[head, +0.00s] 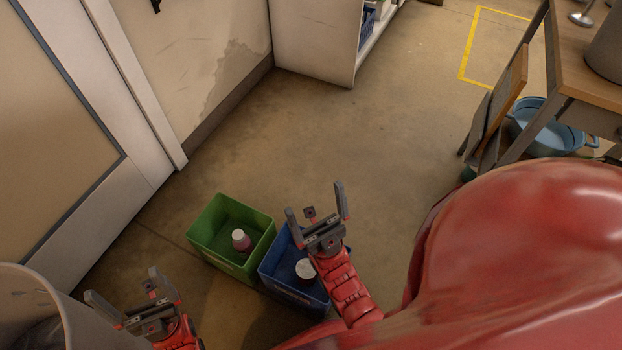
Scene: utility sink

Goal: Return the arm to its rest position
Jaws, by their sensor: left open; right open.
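My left gripper (124,297) is at the lower left, open and empty, close to the grey bin. My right gripper (316,202) is open and empty. In the picture it overlaps the right part of the blue box (276,262), and its red forearm hides part of that box. A bottle with a white cap (305,268) is in the blue box. A green box (207,223) stands to its left with a reddish bottle with a white cap (240,242) inside.
A large grey bin (80,325) fills the lower left corner. A door (60,130) and wall are at left, a white cabinet (312,40) at the back. A wooden table (585,75) and blue basin (545,130) stand at right. The middle floor is clear.

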